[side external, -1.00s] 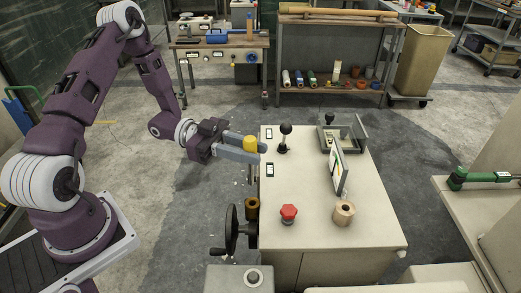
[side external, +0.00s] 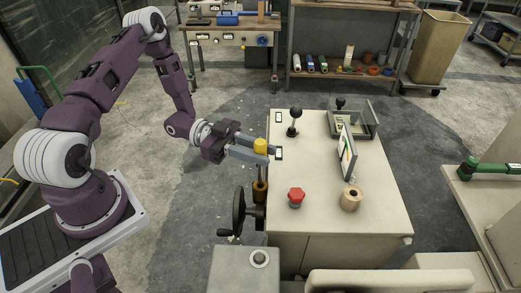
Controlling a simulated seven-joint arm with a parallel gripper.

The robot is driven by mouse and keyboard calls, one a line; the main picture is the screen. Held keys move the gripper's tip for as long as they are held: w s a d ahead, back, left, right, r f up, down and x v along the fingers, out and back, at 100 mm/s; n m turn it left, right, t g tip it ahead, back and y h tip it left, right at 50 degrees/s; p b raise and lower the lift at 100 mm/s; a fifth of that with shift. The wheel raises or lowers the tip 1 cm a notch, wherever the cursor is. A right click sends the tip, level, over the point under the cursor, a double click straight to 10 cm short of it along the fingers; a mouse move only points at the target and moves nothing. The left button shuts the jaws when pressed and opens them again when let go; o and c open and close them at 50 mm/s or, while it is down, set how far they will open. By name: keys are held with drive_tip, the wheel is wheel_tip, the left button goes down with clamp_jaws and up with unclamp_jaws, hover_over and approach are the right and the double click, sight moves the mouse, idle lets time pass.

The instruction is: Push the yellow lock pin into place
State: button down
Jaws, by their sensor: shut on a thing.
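The yellow lock pin (side external: 260,146) is upright between the two grey fingers of my gripper (side external: 268,154). Its yellow head stands above the fingers, and a thin grey shaft shows below them. My gripper is shut on the pin, beside the left edge of the cream cabinet. A brass-brown collar (side external: 260,188) on the cabinet's left side sits directly below the pin. The shaft reaches down to the collar's top, but how deep its tip sits is hidden.
A black handwheel (side external: 239,212) stands just left of the collar. The cream cabinet (side external: 325,218) carries a black ball-knob lever (side external: 294,121), a red knob (side external: 296,197), a spool (side external: 350,199) and a tilted panel (side external: 346,155). Open floor lies left of my gripper.

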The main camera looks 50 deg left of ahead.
sight(260, 182)
idle(0.3)
drive_tip(key=shift+f, duration=4.75)
drive_tip(key=c, duration=1.1)
unclamp_jaws()
